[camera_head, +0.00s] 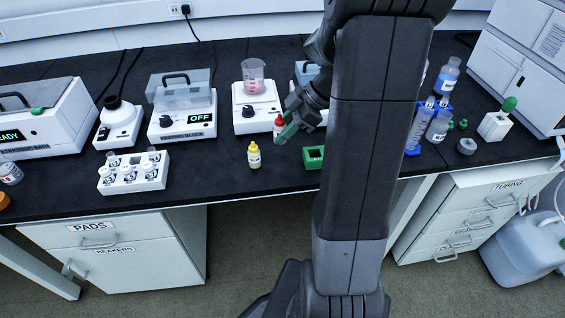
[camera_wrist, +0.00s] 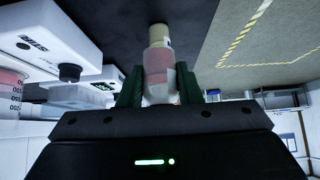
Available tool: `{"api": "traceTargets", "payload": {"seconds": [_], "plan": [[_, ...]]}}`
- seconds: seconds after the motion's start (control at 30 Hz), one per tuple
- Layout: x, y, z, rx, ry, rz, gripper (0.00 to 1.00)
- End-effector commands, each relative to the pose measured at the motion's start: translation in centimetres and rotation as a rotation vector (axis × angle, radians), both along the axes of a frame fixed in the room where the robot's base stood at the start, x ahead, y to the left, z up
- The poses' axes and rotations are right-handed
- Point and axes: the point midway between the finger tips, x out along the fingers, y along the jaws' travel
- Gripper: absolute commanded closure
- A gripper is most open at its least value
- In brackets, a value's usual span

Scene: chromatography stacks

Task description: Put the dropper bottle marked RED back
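The red-capped dropper bottle (camera_head: 279,121) is at my gripper (camera_head: 288,131), in front of the beaker-topped device; a green finger covers its lower part. In the wrist view, the red-and-white bottle (camera_wrist: 160,80) sits between the two green fingers of my gripper (camera_wrist: 159,88), which appear to touch it on both sides. I cannot read its label or tell whether its base touches the bench. A yellow dropper bottle (camera_head: 254,156) stands upright on the bench, to the lower left of the red one. A green holder (camera_head: 314,164) with a dark opening stands to the right, partly beside my arm.
A white device with a beaker (camera_head: 253,76) stands behind my gripper. A heating block (camera_head: 182,118), marked OFF, and a white vial rack (camera_head: 133,178) are to the left. Blue-racked tubes (camera_head: 413,137) stand right of my arm. The bench's front edge is close.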

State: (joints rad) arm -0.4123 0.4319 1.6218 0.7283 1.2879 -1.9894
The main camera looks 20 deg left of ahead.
Motion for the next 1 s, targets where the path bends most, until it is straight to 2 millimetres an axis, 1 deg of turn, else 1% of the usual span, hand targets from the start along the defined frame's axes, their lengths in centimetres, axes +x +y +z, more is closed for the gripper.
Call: {"api": "traceTargets", "payload": {"seconds": [0.03,0.13,0.2,0.37,0.5,0.6,0.83,1.0], "plan": [[-0.1,0.0,-1.2,-0.003,0.006,-0.002,0.72],[0.0,0.0,-2.9,-0.002,0.005,-0.002,0.72],[0.0,0.0,-3.7,-0.001,0.003,-0.001,0.72],[0.0,0.0,-4.8,-0.002,0.003,-0.001,0.72],[0.0,0.0,-6.8,-0.002,0.005,-0.002,0.72],[0.0,0.0,-7.8,-0.001,0.003,-0.002,0.72],[0.1,0.0,-7.9,0.000,0.001,-0.001,0.72],[0.1,0.0,-8.3,0.000,0.000,-0.001,0.72]]}}
